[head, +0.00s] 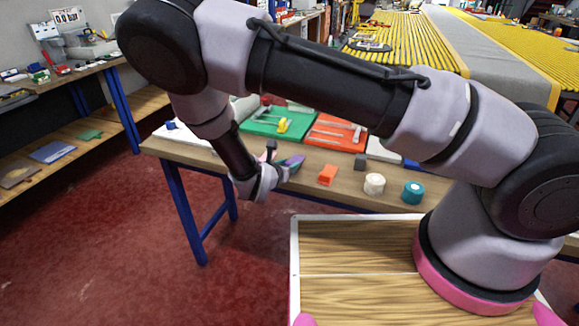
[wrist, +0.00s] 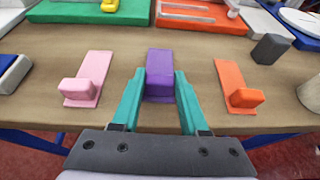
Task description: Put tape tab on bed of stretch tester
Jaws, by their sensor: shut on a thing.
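My gripper (wrist: 160,90) has its two teal fingers closed on the sides of a purple tab (wrist: 160,62), a block on a flat strip, near the front of the wooden workbench. In the head view my gripper (head: 283,172) is at the bench's front edge, with a bit of the purple tab (head: 293,160) showing. I cannot tell whether the tab touches the bench top. No thing is clearly recognisable as the stretch tester; a grey device with an upright panel and a display (head: 66,16) stands on the left bench.
A pink tab (wrist: 88,80) lies left of my gripper and an orange tab (wrist: 238,85) right. A dark block (wrist: 271,48), a green board (wrist: 90,10) and a red-orange board (wrist: 205,15) lie behind. A white roll (head: 374,184) and teal roll (head: 413,192) stand farther right.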

